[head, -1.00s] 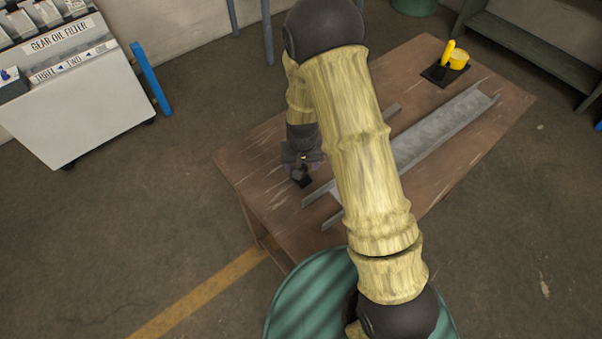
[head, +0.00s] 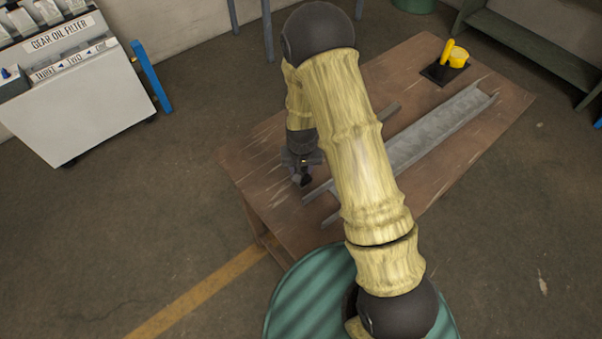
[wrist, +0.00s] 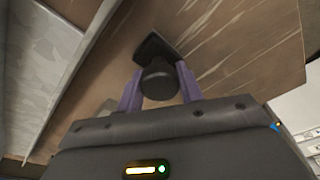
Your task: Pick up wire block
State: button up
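The wire block seems to be the dark piece with a round knob (wrist: 158,80) and a flat square black base (wrist: 154,48) in the wrist view. It lies on the brown wooden table (wrist: 225,45). My arm hides part of the table.
Grey metal channels (head: 435,132) lie on the table to the right of my gripper. A yellow piece on a black base (head: 452,60) stands at the table's far right corner. A white cabinet (head: 85,110) stands at the left. A green drum (head: 300,300) is at the front.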

jog(key=c, duration=0.6)
notch_tip(320, 180, up, 10)
jog(key=shift+b, duration=1.2)
jog(key=o, duration=0.4)
jog(key=shift+c, duration=0.4)
jog(key=shift+f, duration=0.1)
